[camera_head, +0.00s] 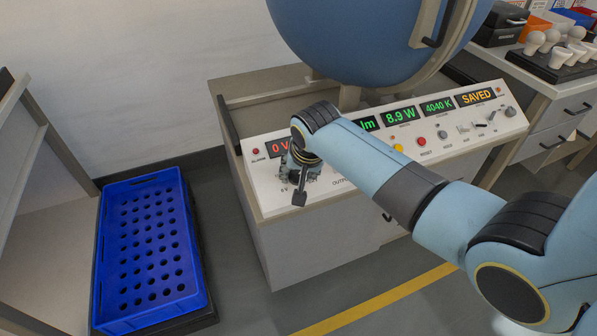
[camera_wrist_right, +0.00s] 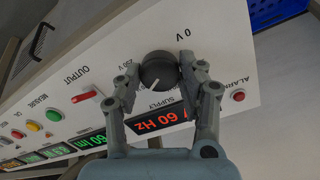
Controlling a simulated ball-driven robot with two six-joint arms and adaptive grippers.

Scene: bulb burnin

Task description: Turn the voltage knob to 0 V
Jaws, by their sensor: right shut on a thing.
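The voltage knob (camera_wrist_right: 158,68) is a round dark knob on the white sloping panel, seen in the right wrist view with a thin pale pointer mark. A "0 V" label (camera_wrist_right: 183,32) is printed beside it, and another voltage label is on its other side. My right gripper (camera_wrist_right: 162,75) is shut on the knob, one finger on each side. In the head view my right gripper (camera_head: 302,176) is at the panel's left end and hides the knob. My left gripper is out of view.
The panel (camera_head: 350,198) also carries a red output switch (camera_wrist_right: 84,97), a red alarm lamp (camera_wrist_right: 238,96) and several coloured buttons. A large blue sphere (camera_head: 350,45) stands behind it. A blue perforated crate (camera_head: 150,250) is on the floor at left. Bulbs (camera_head: 535,42) stand at back right.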

